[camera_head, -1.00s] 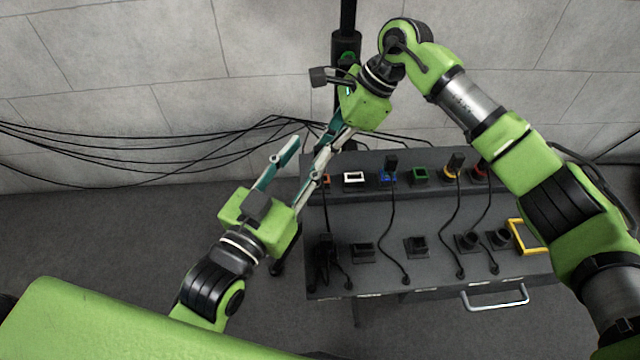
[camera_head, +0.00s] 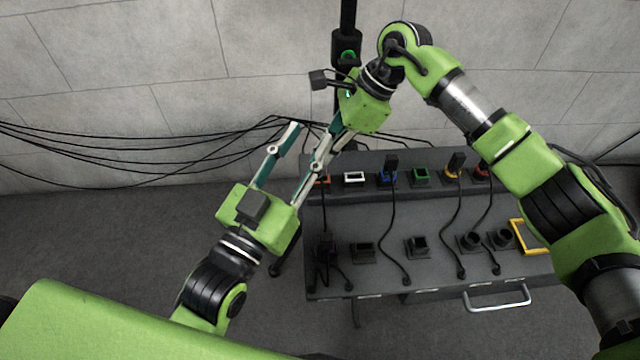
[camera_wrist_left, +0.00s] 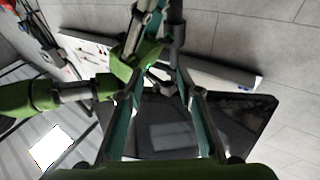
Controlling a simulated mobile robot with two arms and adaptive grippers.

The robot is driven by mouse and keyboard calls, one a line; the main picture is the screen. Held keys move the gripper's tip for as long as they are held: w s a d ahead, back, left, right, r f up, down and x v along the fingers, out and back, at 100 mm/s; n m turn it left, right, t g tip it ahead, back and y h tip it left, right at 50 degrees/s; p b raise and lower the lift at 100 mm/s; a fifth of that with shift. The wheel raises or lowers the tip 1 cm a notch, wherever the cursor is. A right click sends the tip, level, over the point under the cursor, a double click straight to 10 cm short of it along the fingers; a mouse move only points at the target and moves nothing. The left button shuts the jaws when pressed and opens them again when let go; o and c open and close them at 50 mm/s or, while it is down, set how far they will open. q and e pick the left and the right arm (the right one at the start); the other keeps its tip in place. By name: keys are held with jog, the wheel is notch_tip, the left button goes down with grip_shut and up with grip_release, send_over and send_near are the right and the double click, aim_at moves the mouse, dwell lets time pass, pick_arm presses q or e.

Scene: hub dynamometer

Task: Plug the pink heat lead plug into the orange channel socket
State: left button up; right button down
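The orange channel socket (camera_head: 323,181) is at the left end of the back row on the dark bench. It is partly hidden by gripper fingers. I cannot make out a pink plug in either view. My left gripper (camera_head: 310,136) is left of and above the bench, fingers apart, with nothing seen between them. Its fingers also show apart in the left wrist view (camera_wrist_left: 160,95). My right gripper (camera_head: 330,145) comes down from the upper right, its fingers overlapping the left gripper's right finger in the picture. I cannot tell its opening or whether it holds anything.
White (camera_head: 354,177) and green (camera_head: 420,175) sockets look empty. Blue (camera_head: 388,176), yellow (camera_head: 453,174) and red (camera_head: 481,171) sockets have plugs with cables hanging forward. Black holders (camera_head: 363,252) line the front row. A yellow frame (camera_head: 528,237) lies at right. Cables run along the wall.

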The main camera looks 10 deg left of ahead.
dwell(0.7)
jog(key=shift+f+b, duration=0.35)
jog(key=shift+f, duration=0.15)
jog(key=shift+f+b, duration=0.3)
jog(key=shift+f, duration=0.15)
jog(key=shift+f+b, duration=0.35)
jog(key=shift+f, duration=0.2)
jog(key=c, duration=2)
grip_release()
pick_arm(q)
jog(key=s+r+t+h, duration=0.2)
jog(key=s+r+t, duration=0.2)
jog(key=r, duration=0.5)
jog(key=shift+s+r+t, duration=0.25)
jog(key=shift+t, duration=0.45)
pick_arm(e)
jog(key=shift+o, duration=0.4)
pick_arm(q)
jog(key=shift+f, duration=0.15)
pick_arm(e)
jog(key=v, duration=1.2)
